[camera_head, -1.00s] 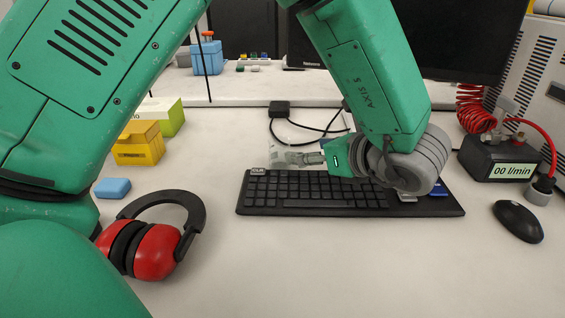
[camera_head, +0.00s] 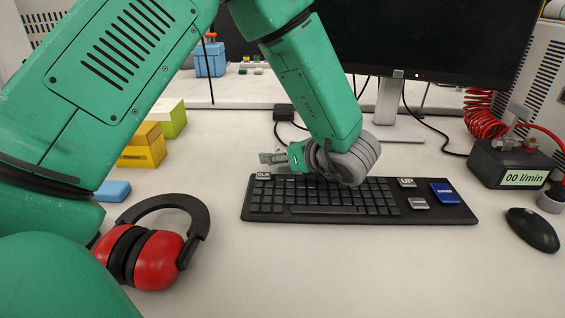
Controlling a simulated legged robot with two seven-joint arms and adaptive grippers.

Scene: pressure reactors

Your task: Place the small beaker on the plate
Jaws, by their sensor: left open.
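My left gripper (camera_head: 268,158) is small in view, just above the far left corner of the keyboard. Its fingers point left and it is open, with nothing seen between them. My left arm comes in from the left, crosses the top of the view and comes down to the grey wrist over the keyboard. I cannot make out a small beaker or a plate. My right gripper is not in view.
A black keyboard (camera_head: 330,210) lies below the gripper. Red ear muffs (camera_head: 158,258), a yellow box (camera_head: 142,150) and a blue block (camera_head: 113,191) are at left. A mouse (camera_head: 532,230) and flow meter (camera_head: 510,165) are at right, a monitor (camera_head: 430,40) behind. The front bench is clear.

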